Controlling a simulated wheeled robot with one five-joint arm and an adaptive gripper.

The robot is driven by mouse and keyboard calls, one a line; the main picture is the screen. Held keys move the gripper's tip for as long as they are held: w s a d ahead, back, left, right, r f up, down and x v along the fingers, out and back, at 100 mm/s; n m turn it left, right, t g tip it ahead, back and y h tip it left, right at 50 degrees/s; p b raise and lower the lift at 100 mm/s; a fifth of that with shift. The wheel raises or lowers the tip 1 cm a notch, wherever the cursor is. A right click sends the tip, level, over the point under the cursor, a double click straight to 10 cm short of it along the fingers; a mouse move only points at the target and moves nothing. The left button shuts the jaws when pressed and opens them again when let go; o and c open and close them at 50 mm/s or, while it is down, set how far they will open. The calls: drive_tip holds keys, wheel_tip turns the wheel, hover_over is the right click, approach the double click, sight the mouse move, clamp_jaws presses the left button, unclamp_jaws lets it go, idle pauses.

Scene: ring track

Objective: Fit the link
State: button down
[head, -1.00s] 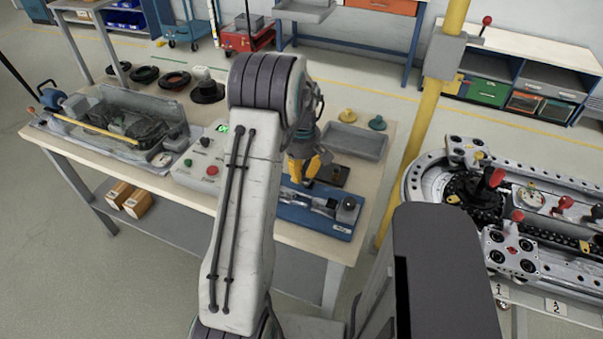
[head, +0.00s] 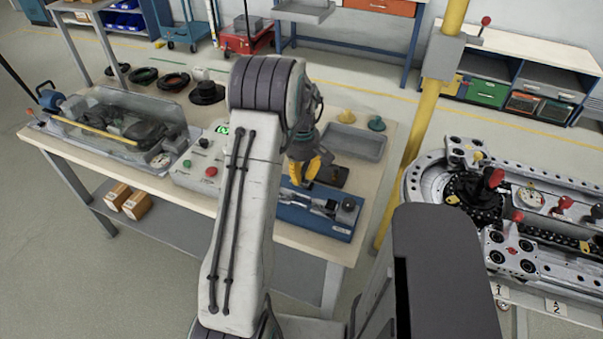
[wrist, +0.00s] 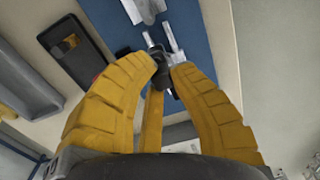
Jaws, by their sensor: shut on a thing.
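My yellow-fingered gripper (head: 304,172) is low over the blue fixture (head: 290,213) at the front right of the bench. In the wrist view my gripper (wrist: 164,72) is shut on a small dark piece with bright metal, apparently the link (wrist: 157,52). The fingers hide part of it. The blue fixture (wrist: 203,55) lies beneath, with pale metal parts close to the held piece. I cannot tell whether the link touches them.
A grey tray (head: 352,141) and yellow and green knobbed pieces stand behind the fixture. A dark block (wrist: 75,48) lies left of it. The control box (head: 200,168) and a clear-covered machine (head: 115,125) stand left. A yellow post (head: 413,140) rises right of the bench.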

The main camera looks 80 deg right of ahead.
sight(301, 174)
drive_tip(key=shift+f+b, duration=1.9)
drive_tip(key=shift+f, duration=0.7)
drive_tip(key=shift+f+b, duration=1.15)
drive_tip(key=shift+b, duration=0.2)
idle(0.7)
drive_tip(key=c, duration=1.2)
unclamp_jaws()
drive_tip(key=shift+o, duration=0.2)
wheel_tip(301, 174, up, 12)
drive_tip(key=shift+r, duration=0.1)
idle(0.4)
